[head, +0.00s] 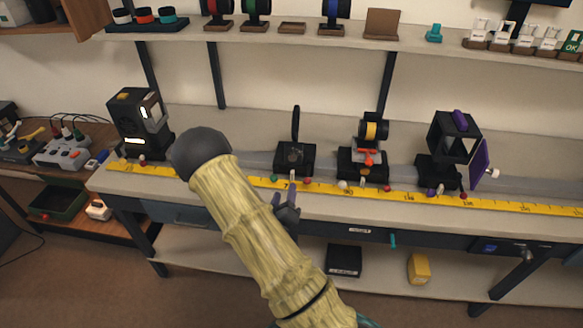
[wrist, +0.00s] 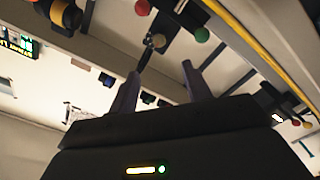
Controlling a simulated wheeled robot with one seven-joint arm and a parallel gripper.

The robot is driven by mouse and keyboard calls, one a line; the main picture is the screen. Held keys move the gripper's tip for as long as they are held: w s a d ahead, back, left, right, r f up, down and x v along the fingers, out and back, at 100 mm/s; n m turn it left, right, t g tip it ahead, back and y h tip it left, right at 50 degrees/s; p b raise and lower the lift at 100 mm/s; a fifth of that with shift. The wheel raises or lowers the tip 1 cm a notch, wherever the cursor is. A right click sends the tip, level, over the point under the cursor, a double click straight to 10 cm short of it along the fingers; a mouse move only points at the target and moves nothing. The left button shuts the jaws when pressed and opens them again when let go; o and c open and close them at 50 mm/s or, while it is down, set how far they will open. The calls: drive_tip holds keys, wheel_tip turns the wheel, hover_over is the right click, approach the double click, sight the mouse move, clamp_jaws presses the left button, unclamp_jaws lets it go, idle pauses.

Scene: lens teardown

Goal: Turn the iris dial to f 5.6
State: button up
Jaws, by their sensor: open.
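No dial marking such as f 5.6 is readable, so I cannot tell for certain which part is the iris dial. On the bench rail a black holder with a thin upright ring (head: 295,126) stands in the middle. To its right is a black mount with a yellow-banded barrel (head: 375,130) and an orange-red part (head: 369,158) below it. My gripper (head: 287,208) is in front of the bench's front edge, below the ring holder and apart from both mounts. In the wrist view my gripper (wrist: 160,82) has its two fingers spread with nothing between them.
A yellow scale (head: 415,197) with small coloured knobs runs along the bench front. A black lamp housing (head: 138,122) stands at left, and a black open box (head: 455,137) with a purple panel (head: 480,163) at right. A shelf (head: 330,38) overhangs behind.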

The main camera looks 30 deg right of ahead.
sight(292, 159)
drive_tip(key=shift+w+d+f+b, duration=0.3)
drive_tip(key=shift+w+b, duration=0.25)
drive_tip(key=shift+b, duration=1.5)
drive_tip(key=b, duration=0.4)
drive_tip(key=shift+w+d, duration=0.25)
drive_tip(key=shift+d, duration=0.15)
drive_tip(key=x, duration=0.7)
drive_tip(key=p+x, duration=0.1)
drive_tip(key=x, duration=0.3)
drive_tip(key=shift+w+d+r, duration=0.2)
drive_tip(key=shift+w+r, duration=0.05)
drive_tip(key=shift+r, duration=0.05)
drive_tip(key=shift+c, duration=0.4)
drive_tip(key=c, duration=0.9)
